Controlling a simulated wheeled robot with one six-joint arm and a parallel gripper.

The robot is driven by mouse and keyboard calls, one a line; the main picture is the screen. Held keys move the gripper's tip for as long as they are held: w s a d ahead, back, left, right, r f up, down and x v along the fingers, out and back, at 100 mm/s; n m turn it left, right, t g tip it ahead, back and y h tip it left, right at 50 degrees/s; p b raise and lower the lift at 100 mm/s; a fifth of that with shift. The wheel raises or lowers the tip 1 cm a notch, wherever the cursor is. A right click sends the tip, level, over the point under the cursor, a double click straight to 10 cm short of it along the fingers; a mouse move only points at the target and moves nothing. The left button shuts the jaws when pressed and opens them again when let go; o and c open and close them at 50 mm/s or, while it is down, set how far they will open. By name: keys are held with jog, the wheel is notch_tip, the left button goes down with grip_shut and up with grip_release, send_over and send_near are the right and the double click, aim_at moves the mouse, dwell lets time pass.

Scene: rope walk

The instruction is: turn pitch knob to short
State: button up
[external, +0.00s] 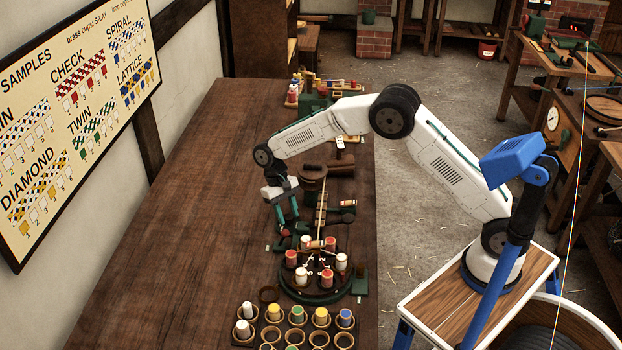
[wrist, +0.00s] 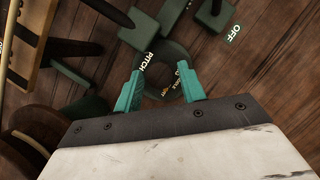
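In the wrist view, my gripper (wrist: 161,69) is open, its two teal fingers apart with nothing held between them. A dark round part (wrist: 176,55), which looks like the pitch knob or its dial, lies between and beyond the fingertips. The word PITCH (wrist: 151,60) is beside it, near the left finger. Small lettering sits around the dial, too small to read surely, so I cannot tell its setting. In the external view, my gripper (external: 284,222) points down over the small machine on the bench; the knob is not clear there.
An OFF label (wrist: 233,33) lies by a green post (wrist: 215,14) to the right. A round carousel (external: 318,294) with red and white bobbins stands just in front of the gripper. Cups of coloured bobbins (external: 297,317) are nearer. The bench's left side (external: 170,230) is clear.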

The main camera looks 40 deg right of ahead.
jog(key=shift+o, duration=0.5)
jog(key=v, duration=0.7)
jog(key=shift+w+r, duration=0.2)
jog(key=shift+r, duration=0.15)
jog(key=s+d+r+t, duration=0.3)
jog(key=s+d+r, duration=1.3)
jog(key=d+r, duration=0.35)
jog(key=s+d+f+t, duration=0.1)
jog(key=s+d, duration=0.4)
jog(key=s, duration=0.7)
jog(key=s+d+f+t, duration=0.1)
jog(key=s+d, duration=0.5)
jog(key=s, duration=0.6)
jog(key=shift+s+f+t, duration=0.4)
